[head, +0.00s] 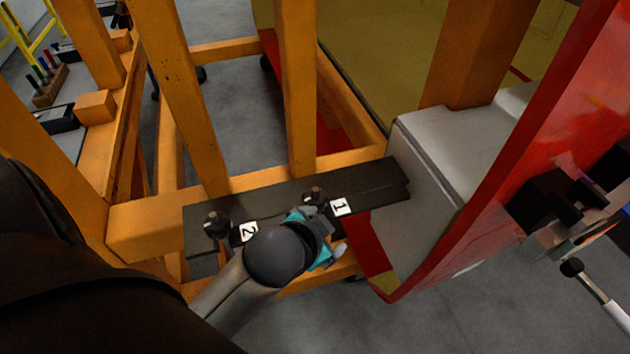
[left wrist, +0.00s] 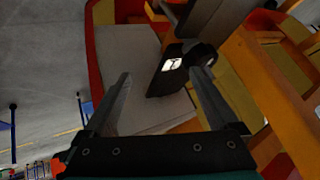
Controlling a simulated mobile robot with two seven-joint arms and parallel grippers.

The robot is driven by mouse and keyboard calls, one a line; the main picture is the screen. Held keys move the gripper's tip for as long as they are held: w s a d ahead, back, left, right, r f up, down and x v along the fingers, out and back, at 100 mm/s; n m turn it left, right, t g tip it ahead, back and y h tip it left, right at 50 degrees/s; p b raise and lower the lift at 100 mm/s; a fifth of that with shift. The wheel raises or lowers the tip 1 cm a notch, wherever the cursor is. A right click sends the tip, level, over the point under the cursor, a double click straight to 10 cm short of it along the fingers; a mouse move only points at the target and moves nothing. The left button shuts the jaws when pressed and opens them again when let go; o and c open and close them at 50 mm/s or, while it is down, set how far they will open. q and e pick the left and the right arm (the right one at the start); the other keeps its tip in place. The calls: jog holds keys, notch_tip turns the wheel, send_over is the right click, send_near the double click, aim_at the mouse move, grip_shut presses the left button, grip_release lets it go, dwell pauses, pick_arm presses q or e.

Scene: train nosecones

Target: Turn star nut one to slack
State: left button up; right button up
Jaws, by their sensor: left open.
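Star nut one (head: 313,194) is a dark knob on the black plate (head: 270,202), beside the white label "1" (head: 338,207). My left gripper (head: 326,226), with teal parts, is just in front of it in the head view and partly covers the plate. In the left wrist view the gripper (left wrist: 161,76) has its two fingers spread with nothing between them. There the dark round nut (left wrist: 200,56) is beyond the right fingertip, next to the label (left wrist: 172,64). I cannot tell whether finger and nut touch. My right gripper is not in view.
Star nut two (head: 216,224) with label "2" (head: 249,232) is left along the plate. Orange frame posts (head: 300,90) rise behind. The grey-white block (head: 440,150) and red panel (head: 530,150) close off the right. Bare floor (head: 470,310) shows at lower right.

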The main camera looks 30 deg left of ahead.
pick_arm(q)
jog(key=w+d+r+m+t+h, duration=0.25)
jog(key=w+r+m+t, duration=0.35)
jog(key=r, duration=0.5)
jog(key=w+d+r+m+t+h, duration=0.25)
jog(key=w+r+m+t, duration=0.35)
jog(key=r, duration=0.6)
jog(key=s+d+r+m+g+h, duration=0.35)
jog(key=d+m+g+h, duration=0.35)
jog(key=m, duration=0.7)
jog(key=s+d+r+m+g+h, duration=0.2)
jog(key=d+r+m+g+h, duration=0.25)
jog(key=d+m+h, duration=0.6)
jog(key=m+g+y, duration=0.9)
jog(key=m+y, duration=1.2)
jog(key=y, duration=0.1)
send_over(316, 187)
notch_tip(316, 187, down, 18)
notch_tip(316, 187, down, 14)
jog(key=shift+p, duration=0.8)
pick_arm(e)
jog(key=shift+w+r, duration=0.25)
jog(key=shift+r, duration=0.35)
jog(key=shift+w+r, duration=0.25)
jog(key=shift+r, duration=0.35)
